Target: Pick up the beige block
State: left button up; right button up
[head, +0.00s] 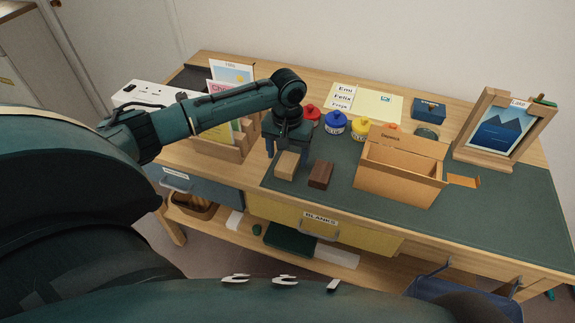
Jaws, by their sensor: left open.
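The beige block (287,166) lies on the dark green mat (340,205) near the mat's left edge. My left gripper (287,152) points down directly over the block, with its fingers at or just above the block's far end. It is open. Whether the fingers touch the block cannot be told from this view. A dark brown block (321,174) lies just to the right of the beige one. My right gripper is not in view.
An open cardboard box (398,181) stands right of the blocks. Red, blue and yellow paint pots (335,122) stand behind. A wooden holder with cards (236,145) is at left, a framed picture (502,133) at right. Mat in front of the blocks is clear.

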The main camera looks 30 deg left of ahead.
aim_at(287, 162)
pick_arm(q)
jog(key=shift+f, duration=1.55)
jog(key=shift+c, duration=0.2)
jog(key=c, duration=1)
